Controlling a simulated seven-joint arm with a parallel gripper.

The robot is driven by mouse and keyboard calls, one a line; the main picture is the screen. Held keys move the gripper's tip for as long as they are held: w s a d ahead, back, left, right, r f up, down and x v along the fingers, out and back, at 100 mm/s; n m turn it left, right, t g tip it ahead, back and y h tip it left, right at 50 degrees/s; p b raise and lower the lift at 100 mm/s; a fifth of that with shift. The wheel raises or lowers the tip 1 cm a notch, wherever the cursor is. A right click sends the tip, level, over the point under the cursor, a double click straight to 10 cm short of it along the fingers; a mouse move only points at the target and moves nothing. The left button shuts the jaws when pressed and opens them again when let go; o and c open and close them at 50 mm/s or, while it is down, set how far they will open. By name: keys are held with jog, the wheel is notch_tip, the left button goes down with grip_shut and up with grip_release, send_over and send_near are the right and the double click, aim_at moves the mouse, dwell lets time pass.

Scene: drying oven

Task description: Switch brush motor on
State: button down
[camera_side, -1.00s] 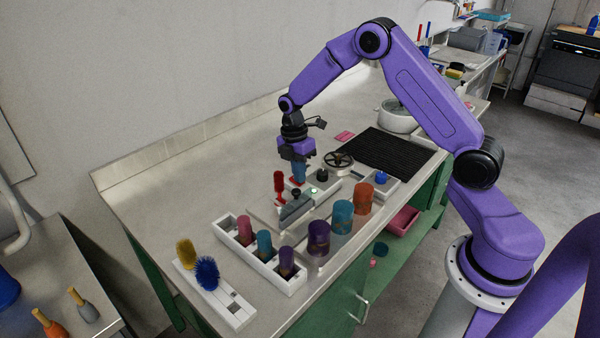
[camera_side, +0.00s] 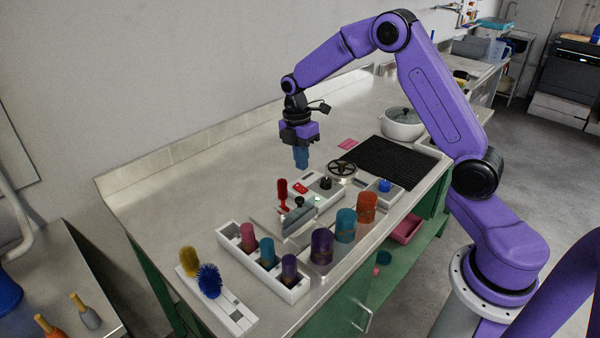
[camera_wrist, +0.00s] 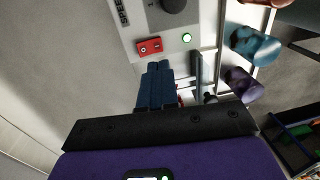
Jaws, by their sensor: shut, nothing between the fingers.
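The control box carries a red switch (camera_side: 300,187), a black knob (camera_side: 325,183) and a small green lamp (camera_side: 317,198) that glows. In the wrist view the red switch (camera_wrist: 149,46), the knob (camera_wrist: 174,5) and the bright green lamp (camera_wrist: 186,38) show just beyond my fingertips. A red brush (camera_side: 282,192) stands upright beside the box, by a grey slab-like part (camera_side: 298,215). My gripper (camera_side: 301,164) has its blue fingers together and empty, pointing down above the red switch and apart from it. Its fingers (camera_wrist: 158,66) also show in the wrist view.
A white rack (camera_side: 262,268) with several coloured cups stands in front, with more cups (camera_side: 322,246) to its right. A holder (camera_side: 232,310) bears yellow and blue brushes. A handwheel (camera_side: 342,168), black mat (camera_side: 385,160) and white pot (camera_side: 402,124) lie to the right. The counter's left is clear.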

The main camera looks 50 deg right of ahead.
notch_tip(320, 180, up, 8)
jog(key=s, duration=0.1)
jog(key=shift+f, duration=0.2)
jog(key=s+a+r+m, duration=0.1)
jog(key=s+a, duration=0.4)
jog(key=s, duration=0.3)
jog(key=s+a+r+m, duration=0.1)
jog(key=s+a+r, duration=0.1)
jog(key=s+a, duration=0.45)
jog(key=s+d+f+m+t, duration=0.1)
jog(key=s+d+f+m, duration=0.1)
jog(key=s, duration=1.7)
jog(key=shift+d+f+m+t, duration=0.15)
jog(key=shift+m+t, duration=0.15)
jog(key=shift+m, duration=0.4)
